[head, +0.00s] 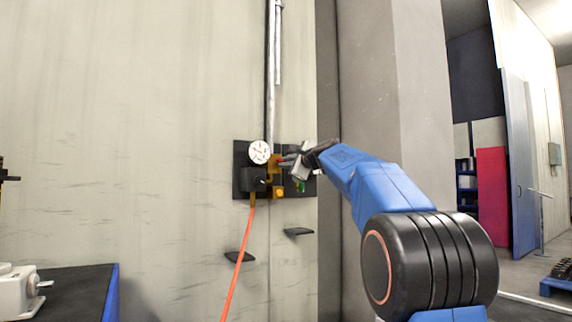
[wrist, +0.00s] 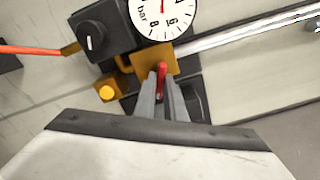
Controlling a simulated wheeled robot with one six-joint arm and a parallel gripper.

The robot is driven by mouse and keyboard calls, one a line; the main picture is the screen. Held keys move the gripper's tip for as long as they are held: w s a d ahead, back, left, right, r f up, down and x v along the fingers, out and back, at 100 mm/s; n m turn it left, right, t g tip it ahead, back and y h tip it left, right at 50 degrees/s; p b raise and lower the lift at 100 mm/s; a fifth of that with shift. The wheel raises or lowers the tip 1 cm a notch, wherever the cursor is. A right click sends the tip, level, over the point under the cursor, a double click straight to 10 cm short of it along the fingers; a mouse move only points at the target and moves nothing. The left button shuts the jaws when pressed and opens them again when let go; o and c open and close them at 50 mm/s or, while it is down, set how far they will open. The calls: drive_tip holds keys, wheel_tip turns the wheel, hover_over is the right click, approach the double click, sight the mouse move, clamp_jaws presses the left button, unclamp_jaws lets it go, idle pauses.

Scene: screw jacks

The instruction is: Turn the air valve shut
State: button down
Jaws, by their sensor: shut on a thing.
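The air valve has a red handle (wrist: 161,78) in front of a yellow-orange valve body (wrist: 151,61) in the wrist view. My gripper (wrist: 162,82) is shut on the red handle, with a grey finger on each side of it. In the head view my gripper (head: 287,160) reaches the right side of the dark wall panel (head: 240,192), and the handle is mostly hidden there. A round white pressure gauge (head: 259,152) sits at the upper left of the panel; it also shows in the wrist view (wrist: 163,14).
A black regulator knob (wrist: 92,38) and an orange fitting (wrist: 108,91) are close to my fingers. An orange hose (head: 239,256) hangs below the panel. Two small dark shelves (head: 298,232) jut from the wall underneath. A pillar (head: 365,80) stands right of the panel.

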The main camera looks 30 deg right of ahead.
drive_tip(key=m, duration=1.2)
drive_tip(key=shift+f+m, duration=0.1)
drive_tip(key=shift+m, duration=0.2)
idle(0.4)
drive_tip(key=c, duration=1.8)
unclamp_jaws()
drive_tip(key=s, duration=1.7)
drive_tip(key=shift+s+d, duration=0.2)
drive_tip(key=shift+d, duration=0.1)
